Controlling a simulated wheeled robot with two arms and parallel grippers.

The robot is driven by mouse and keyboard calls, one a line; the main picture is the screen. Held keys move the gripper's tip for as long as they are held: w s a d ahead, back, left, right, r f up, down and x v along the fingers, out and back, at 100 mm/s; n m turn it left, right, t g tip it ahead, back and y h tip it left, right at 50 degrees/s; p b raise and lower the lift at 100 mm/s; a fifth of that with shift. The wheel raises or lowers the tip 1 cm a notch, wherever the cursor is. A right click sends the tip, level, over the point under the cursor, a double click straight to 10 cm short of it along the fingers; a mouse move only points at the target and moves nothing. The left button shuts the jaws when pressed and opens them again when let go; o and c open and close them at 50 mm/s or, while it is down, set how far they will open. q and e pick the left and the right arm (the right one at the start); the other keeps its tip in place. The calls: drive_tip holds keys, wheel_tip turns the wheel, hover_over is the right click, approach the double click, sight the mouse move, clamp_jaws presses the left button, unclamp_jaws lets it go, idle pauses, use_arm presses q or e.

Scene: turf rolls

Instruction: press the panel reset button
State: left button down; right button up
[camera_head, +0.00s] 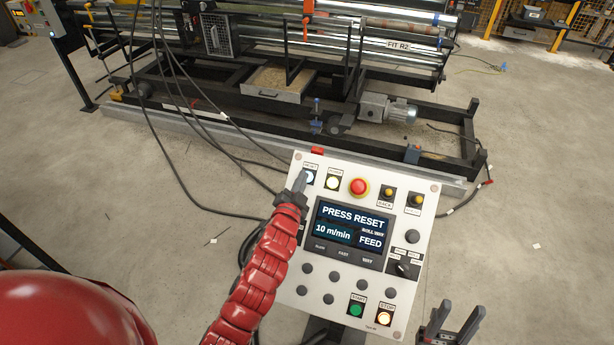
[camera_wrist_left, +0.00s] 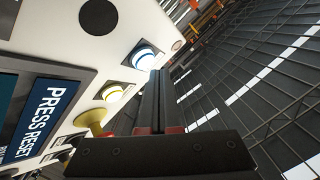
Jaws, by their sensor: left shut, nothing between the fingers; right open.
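The white control panel (camera_head: 342,291) stands tilted in front of me, and its screen (camera_head: 350,232) reads "PRESS RESET". The reset button (camera_head: 309,177) is a lit white button at the panel's upper left. In the left wrist view the reset button (camera_wrist_left: 146,57) has a blue ring. My left gripper (camera_head: 301,182) is shut and empty, its fingertips at the reset button's lower left edge. In the left wrist view the left fingers (camera_wrist_left: 158,85) overlap the button's edge; I cannot tell whether they touch it. My right gripper (camera_head: 453,322) is open and empty, right of the panel's lower corner.
A lit yellowish button (camera_head: 332,183) and a red emergency stop (camera_head: 358,187) sit right of the reset button. A green start button (camera_head: 355,309) and lit stop button (camera_head: 384,316) are at the panel's bottom. The roller machine (camera_head: 300,100) stands behind; cables cross the floor.

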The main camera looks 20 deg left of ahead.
idle(0.5)
use_arm(q)
drive_tip(key=shift+w+f+b, duration=0.25)
drive_tip(key=shift+f+b, duration=0.1)
drive_tip(key=shift+b, duration=0.1)
drive_tip(key=shift+w+f+b, duration=0.25)
drive_tip(key=shift+f+b, duration=0.05)
drive_tip(key=shift+b, duration=0.1)
idle(0.6)
drive_tip(key=shift+s+r+p, duration=0.35)
drive_tip(key=shift+s+r, duration=0.15)
drive_tip(key=shift+r, duration=0.15)
idle(0.3)
drive_tip(key=s+r+p, duration=0.1)
drive_tip(key=r, duration=0.1)
drive_tip(key=s+r+p, duration=0.1)
drive_tip(key=s, duration=0.1)
drive_tip(key=shift+s+a+r, duration=0.1)
drive_tip(key=shift+s+r, duration=0.05)
drive_tip(key=shift+r, duration=0.25)
